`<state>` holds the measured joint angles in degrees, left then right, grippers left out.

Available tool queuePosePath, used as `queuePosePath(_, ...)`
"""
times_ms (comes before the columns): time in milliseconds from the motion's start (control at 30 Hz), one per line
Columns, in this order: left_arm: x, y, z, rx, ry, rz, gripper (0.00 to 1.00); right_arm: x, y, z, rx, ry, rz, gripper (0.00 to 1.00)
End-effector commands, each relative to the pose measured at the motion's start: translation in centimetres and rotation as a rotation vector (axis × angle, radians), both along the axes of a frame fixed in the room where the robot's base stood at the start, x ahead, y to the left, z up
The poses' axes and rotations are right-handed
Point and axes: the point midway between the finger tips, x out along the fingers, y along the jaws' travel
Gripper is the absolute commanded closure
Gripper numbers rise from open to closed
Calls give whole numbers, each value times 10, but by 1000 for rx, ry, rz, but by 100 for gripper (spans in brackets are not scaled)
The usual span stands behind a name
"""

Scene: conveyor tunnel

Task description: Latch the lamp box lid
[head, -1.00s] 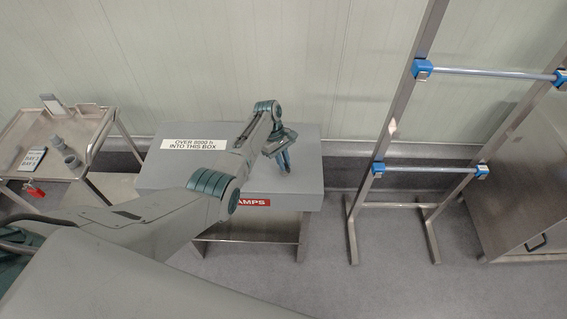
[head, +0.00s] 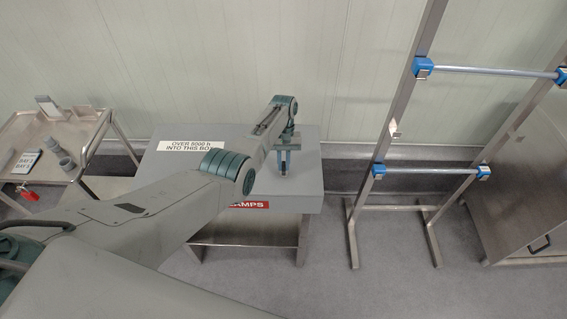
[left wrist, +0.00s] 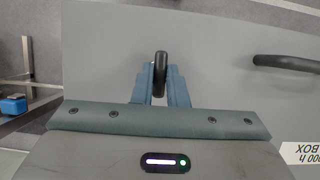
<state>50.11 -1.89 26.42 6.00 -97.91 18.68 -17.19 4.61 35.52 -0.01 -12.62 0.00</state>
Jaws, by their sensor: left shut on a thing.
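The lamp box (head: 308,185) is grey, with a flat closed lid (head: 305,150) and a red "LAMPS" label on its front. My left gripper (head: 283,172) points down over the lid's right part. In the left wrist view its two blue fingers (left wrist: 160,82) are shut on a short black latch handle (left wrist: 160,64) that stands up from the lid. A second black handle (left wrist: 287,63) lies to the right in that view, apart from the fingers. My forearm hides part of the lid in the head view. My right gripper is not in view.
A steel trolley (head: 95,125) with cups, a small sign and a red tag stands at the left. A metal rack (head: 405,105) with blue-clamped bars stands right of the box. A steel cabinet (head: 520,190) is at the far right. Floor between box and rack is clear.

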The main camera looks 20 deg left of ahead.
Motion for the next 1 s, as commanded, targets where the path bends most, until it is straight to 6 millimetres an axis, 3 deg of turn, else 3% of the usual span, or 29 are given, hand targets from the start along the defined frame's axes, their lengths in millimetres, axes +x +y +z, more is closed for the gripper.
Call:
queuePosePath(600,1,0,1,1,-4,-38,100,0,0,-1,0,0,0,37)
queuePosePath(633,1,0,1,1,-4,-38,82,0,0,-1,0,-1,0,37)
queuePosePath(700,1,0,1,1,-4,-38,68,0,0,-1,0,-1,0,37)
queuePosePath(1000,1,0,1,0,-2,-37,65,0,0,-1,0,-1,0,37)
